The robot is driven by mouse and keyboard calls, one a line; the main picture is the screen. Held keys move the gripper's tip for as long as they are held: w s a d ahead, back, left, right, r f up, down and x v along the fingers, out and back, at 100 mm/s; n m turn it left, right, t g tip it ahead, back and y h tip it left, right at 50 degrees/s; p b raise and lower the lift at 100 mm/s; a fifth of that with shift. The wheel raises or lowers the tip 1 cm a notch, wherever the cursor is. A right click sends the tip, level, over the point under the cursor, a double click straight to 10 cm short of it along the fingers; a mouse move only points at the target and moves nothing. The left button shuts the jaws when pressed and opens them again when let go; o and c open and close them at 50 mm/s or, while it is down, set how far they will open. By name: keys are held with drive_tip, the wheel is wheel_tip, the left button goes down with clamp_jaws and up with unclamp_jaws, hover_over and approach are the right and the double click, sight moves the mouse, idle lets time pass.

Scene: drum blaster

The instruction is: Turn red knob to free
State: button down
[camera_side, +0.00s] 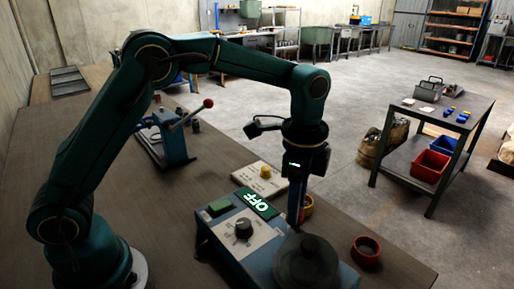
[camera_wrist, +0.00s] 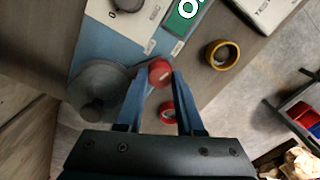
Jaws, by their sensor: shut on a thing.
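The red knob (camera_wrist: 160,72) sits on the blue control box (camera_wrist: 108,50), between the tips of my gripper (camera_wrist: 158,75) in the wrist view. The fingers are shut on the knob's sides, pointing down at it. A pale mark shows on the knob's top, too small to read. In the side view my gripper (camera_side: 297,210) reaches down to the right part of the box (camera_side: 232,258); the knob is hidden there. The box carries a lit green sign (camera_side: 257,204) reading OFF, a black knob (camera_side: 243,228) on a pale panel and a dark round lid (camera_side: 308,262).
A red ring (camera_side: 366,250) and a yellow ring (camera_side: 307,204) are on the bench close to the box. A white plate with a yellow button (camera_side: 265,171) lies behind it. A red-balled lever device (camera_side: 175,138) stands further back. A side table (camera_side: 440,110) stands apart, right.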

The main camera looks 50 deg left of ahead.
drive_tip(key=n, duration=1.3)
drive_tip(key=shift+n, duration=2.1)
drive_tip(key=c, duration=0.5)
unclamp_jaws()
drive_tip(key=shift+r, duration=2.6)
